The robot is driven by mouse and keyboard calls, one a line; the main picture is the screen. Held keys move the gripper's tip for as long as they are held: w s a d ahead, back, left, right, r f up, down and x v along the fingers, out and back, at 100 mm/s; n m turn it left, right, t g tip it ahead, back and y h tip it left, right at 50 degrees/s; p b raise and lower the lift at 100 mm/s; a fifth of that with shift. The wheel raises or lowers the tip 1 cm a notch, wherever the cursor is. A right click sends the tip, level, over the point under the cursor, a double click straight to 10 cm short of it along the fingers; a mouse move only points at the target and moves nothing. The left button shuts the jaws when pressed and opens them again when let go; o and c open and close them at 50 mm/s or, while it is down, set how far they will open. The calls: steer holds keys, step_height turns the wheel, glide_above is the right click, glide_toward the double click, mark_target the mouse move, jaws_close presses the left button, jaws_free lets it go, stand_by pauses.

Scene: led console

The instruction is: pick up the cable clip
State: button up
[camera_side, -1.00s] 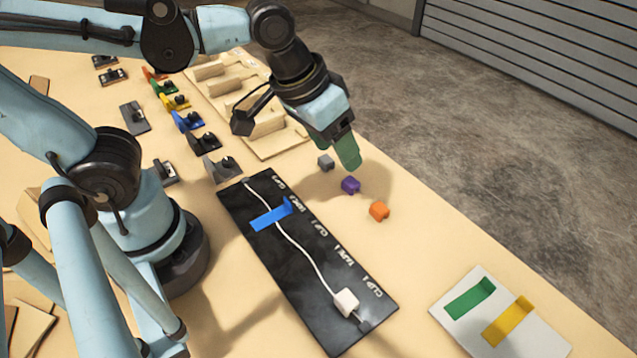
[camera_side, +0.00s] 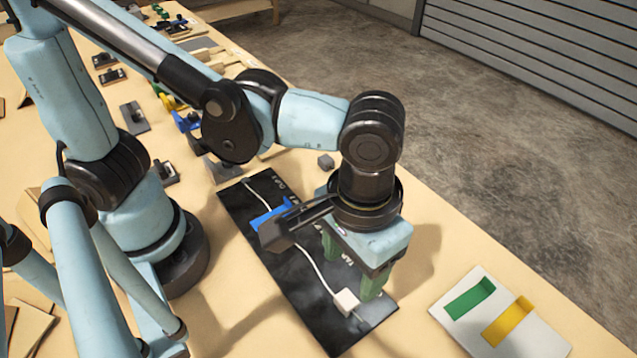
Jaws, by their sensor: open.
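A small white block (camera_side: 347,301) sits on the white cable (camera_side: 312,257) near the front end of the black board (camera_side: 277,263). I cannot tell for sure whether it or one of the small coloured blocks is the cable clip. The grey block (camera_side: 326,162) stands on the table behind the board. The purple and orange blocks are hidden behind my arm and gripper. My gripper (camera_side: 350,271) points down over the right side of the board, with its green fingers apart. The near finger appears just right of the white block; its height above the board is unclear.
A white card (camera_side: 470,325) with green tape (camera_side: 468,298) and yellow tape (camera_side: 507,321) lies at front right. Several coloured fixtures line the table behind. The table between board and card is clear.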

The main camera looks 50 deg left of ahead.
mark_target(349, 298)
steer(key=shift+d+f, duration=0.15)
steer(key=shift+f, duration=3.65)
jaws_close()
steer(key=shift+r, duration=0.2)
step_height(349, 298, up, 14)
steer(key=shift+f, duration=0.15)
